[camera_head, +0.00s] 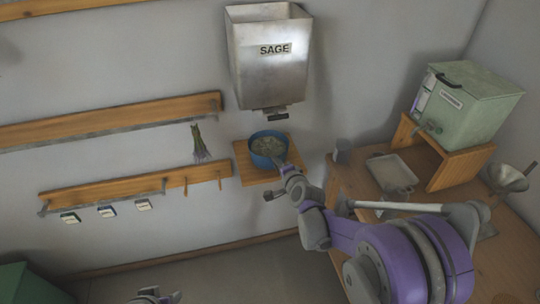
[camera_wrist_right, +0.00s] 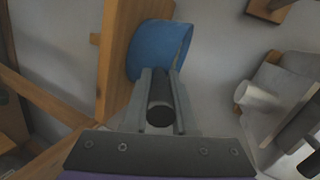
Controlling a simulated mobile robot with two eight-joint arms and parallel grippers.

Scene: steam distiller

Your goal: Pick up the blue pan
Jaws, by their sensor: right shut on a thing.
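The blue pan (camera_head: 256,152) is on a small wooden wall shelf (camera_head: 243,172) below the metal SAGE hopper (camera_head: 268,62). It holds greyish-green material. In the right wrist view the pan (camera_wrist_right: 160,48) is at the top, with its dark handle (camera_wrist_right: 159,108) between the fingers. My right gripper (camera_wrist_right: 160,92) is shut on that handle; it also shows in the head view (camera_head: 284,174) at the pan's lower right. I cannot tell whether the pan touches the shelf. A small part of my left gripper (camera_head: 150,296) shows at the bottom edge, its fingers unclear.
A wooden table (camera_head: 500,258) on the right bears a green tank (camera_head: 468,105) on a wooden stand, a pale tray (camera_head: 392,172) and a metal funnel (camera_head: 508,178). Wooden wall rails (camera_head: 115,118) run along the left, with a herb bundle (camera_head: 199,146) hanging.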

